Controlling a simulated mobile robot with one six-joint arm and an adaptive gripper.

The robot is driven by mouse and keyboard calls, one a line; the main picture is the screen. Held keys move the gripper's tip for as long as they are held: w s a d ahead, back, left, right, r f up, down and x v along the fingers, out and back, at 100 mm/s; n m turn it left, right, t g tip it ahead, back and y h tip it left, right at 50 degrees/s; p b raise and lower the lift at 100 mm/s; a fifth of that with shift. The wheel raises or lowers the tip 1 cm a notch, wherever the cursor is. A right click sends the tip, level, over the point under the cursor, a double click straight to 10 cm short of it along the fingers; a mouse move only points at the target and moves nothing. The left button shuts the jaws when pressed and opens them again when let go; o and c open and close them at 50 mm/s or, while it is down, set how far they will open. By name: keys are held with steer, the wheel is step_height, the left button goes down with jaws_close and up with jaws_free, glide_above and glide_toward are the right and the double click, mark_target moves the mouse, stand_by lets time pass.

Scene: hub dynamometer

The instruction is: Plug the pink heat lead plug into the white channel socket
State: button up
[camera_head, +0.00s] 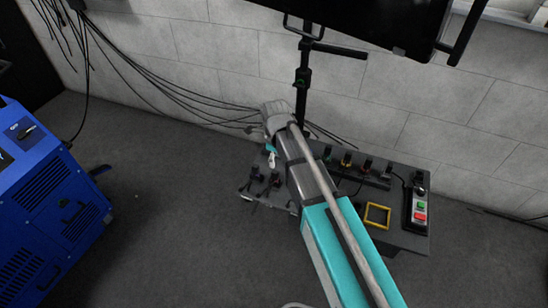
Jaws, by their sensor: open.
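My gripper (272,163) appears small and partly hidden beside my forearm, over the left part of the dark bench panel (405,240). It looks open, with nothing seen between its jaws. Dark plugs or connectors (258,173) lie close by at the panel's left end. I cannot make out a pink plug among them. A row of small sockets or plugs (346,160) with coloured marks, including yellow and red, runs along the back of the panel, right of my arm. I cannot tell which is the white channel socket. My arm hides the middle of the panel.
A yellow square frame (377,216) and a control box (419,207) with green and red buttons are on the panel's right. A black stand (302,90) and dark screen (385,20) rise behind. Loose cables (165,90) hang along the wall. A blue machine (45,205) stands left.

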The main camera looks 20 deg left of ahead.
mark_target(275, 171)
steer(key=shift+f+b, duration=4.3)
steer(key=shift+f, duration=0.15)
jaws_close()
steer(key=shift+r, duration=0.15)
steer(key=shift+r+p, duration=3.45)
steer(key=shift+p, duration=0.1)
